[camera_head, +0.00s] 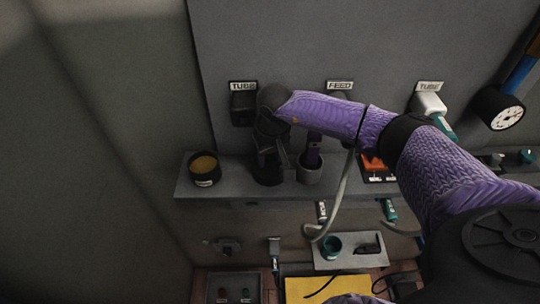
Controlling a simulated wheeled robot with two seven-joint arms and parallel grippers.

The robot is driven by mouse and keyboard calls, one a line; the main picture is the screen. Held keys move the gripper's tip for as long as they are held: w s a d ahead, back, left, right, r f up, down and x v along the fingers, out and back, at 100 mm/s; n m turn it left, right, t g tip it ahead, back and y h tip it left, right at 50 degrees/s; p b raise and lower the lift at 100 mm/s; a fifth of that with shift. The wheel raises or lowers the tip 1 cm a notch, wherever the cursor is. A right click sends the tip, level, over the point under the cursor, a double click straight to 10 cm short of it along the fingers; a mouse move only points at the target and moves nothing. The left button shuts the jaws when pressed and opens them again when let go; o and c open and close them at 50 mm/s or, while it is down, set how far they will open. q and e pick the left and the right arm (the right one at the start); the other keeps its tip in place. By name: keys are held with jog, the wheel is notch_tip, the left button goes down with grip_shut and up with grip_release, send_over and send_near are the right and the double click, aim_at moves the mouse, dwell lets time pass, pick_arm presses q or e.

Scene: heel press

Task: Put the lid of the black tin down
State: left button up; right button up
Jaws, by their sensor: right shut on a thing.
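The black tin (205,176) stands at the left end of the grey shelf. It is open and shows a yellow-brown fill; a small white label is on its side. My right arm reaches in from the right, and my right gripper (268,158) points down over the shelf, to the right of the tin. It is shut on a dark round thing (267,177), which looks like the tin's lid. Dark fingers against dark surfaces hide the grip, and I cannot tell whether the thing touches the shelf. My left gripper is not in view.
A grey cup (310,174) with a purple-handled tool stands close right of my right gripper. An orange thing (373,163) lies farther right, partly behind my arm. The shelf (233,180) is bare between tin and gripper. A hose (340,195) hangs before the shelf.

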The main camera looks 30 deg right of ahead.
aim_at(272, 162)
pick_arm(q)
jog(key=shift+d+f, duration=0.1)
pick_arm(e)
jog(key=o, duration=0.5)
jog(key=shift+f, duration=0.15)
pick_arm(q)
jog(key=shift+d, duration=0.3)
pick_arm(e)
jog(key=o, duration=0.4)
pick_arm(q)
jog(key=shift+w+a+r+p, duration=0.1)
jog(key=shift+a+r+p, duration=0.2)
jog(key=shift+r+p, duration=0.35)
pick_arm(e)
jog(key=shift+s+a+r, duration=0.1)
jog(key=shift+s+r, duration=0.15)
jog(key=shift+r, duration=1.8)
jog(key=shift+s+d+r, duration=0.1)
jog(key=shift+s+r, duration=0.1)
jog(key=shift+r, duration=1.85)
jog(key=shift+s+a+r, duration=0.1)
jog(key=shift+s+r, duration=0.15)
jog(key=shift+r, duration=1.8)
